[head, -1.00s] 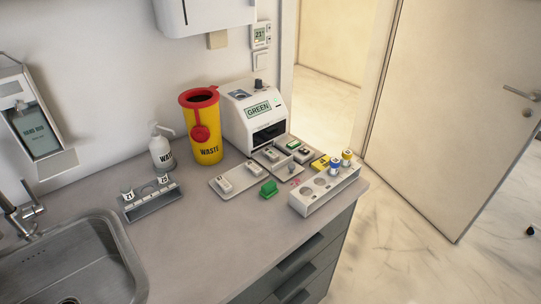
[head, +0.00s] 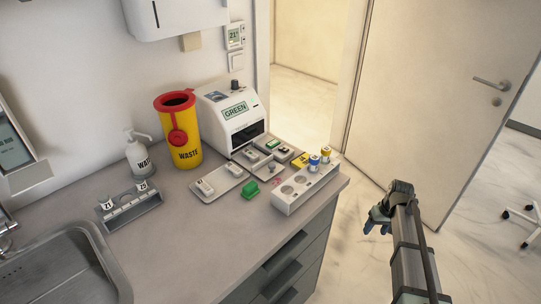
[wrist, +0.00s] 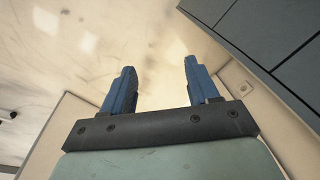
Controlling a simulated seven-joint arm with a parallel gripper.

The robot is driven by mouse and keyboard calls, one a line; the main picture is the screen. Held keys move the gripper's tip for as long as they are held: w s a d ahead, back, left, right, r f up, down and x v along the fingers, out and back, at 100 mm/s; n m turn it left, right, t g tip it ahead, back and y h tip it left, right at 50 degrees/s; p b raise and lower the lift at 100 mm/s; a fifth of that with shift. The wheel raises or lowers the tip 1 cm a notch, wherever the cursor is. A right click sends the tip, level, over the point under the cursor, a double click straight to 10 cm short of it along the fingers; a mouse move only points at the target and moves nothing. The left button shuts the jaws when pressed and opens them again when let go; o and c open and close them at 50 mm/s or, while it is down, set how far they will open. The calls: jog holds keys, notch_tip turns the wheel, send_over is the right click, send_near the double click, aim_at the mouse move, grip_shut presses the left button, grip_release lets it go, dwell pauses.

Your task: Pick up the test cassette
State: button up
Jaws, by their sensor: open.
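Two small white pieces that look like test cassettes, one nearer (head: 205,188) and one farther (head: 234,169), lie on a light grey tray (head: 226,188) on the counter. Their fine markings are too small to read. My gripper (head: 376,222) is off to the right of the counter, over the floor and well apart from the tray. In the wrist view my gripper (wrist: 160,86) has its two blue fingers spread, with nothing between them. No cassette shows in that view.
A white machine (head: 229,113) reading GREEN and a yellow waste bin (head: 187,140) stand behind the tray. A grey vial holder (head: 131,213) and sink (head: 70,270) are left.

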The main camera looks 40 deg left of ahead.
jog(key=a+r+n+t+y, duration=0.1)
jog(key=a+r+n, duration=0.1)
jog(key=a+r, duration=1.05)
jog(key=a+r+n+y, duration=0.1)
jog(key=a+r+n, duration=0.2)
jog(key=a+r, duration=0.95)
jog(key=s+a+r+n, duration=0.1)
jog(key=s+a+r, duration=0.3)
jog(key=s, duration=0.3)
jog(key=s+a+r+n+y, duration=0.1)
jog(key=s+a+r+n, duration=0.2)
jog(key=s, duration=0.5)
jog(key=s+a+r, duration=0.4)
jog(key=s+r, duration=0.2)
jog(key=s, duration=0.1)
send_near(250, 153)
jog(key=shift+w+a+f+g, duration=0.15)
jog(key=shift+a+f, duration=0.1)
jog(key=shift+f, duration=0.3)
jog(key=shift+a+f+g, duration=0.15)
jog(key=shift+a+f, duration=0.1)
jog(key=shift+f, duration=0.3)
jog(key=shift+x, duration=3.05)
jog(key=shift+w+d, duration=0.1)
jog(key=shift+c, duration=0.2)
grip_shut()
